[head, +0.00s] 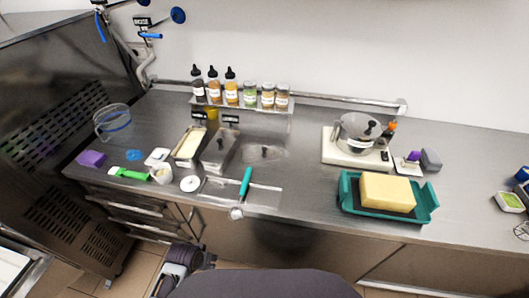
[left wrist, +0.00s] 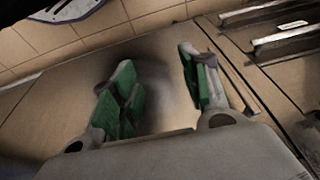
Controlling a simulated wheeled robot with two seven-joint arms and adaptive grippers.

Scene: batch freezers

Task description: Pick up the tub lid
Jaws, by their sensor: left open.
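A small white round disc (head: 190,184), which looks like the tub lid, lies flat on the steel counter near its front edge. A small white tub (head: 161,173) stands just left of it. My left gripper (head: 176,272) is low in front of the counter, below and apart from the disc. In the left wrist view the left gripper (left wrist: 160,92) is open, with green pads apart and nothing between them. That view shows cabinet fronts and floor, not the disc. My right gripper is in neither view.
A teal-handled scoop (head: 244,186) lies right of the disc, over the front edge. A green-handled tool (head: 130,173), a purple block (head: 92,158) and a clear container (head: 112,121) are to the left. Steel pans (head: 220,151) sit behind. A teal tray (head: 349,198) holds a yellow block.

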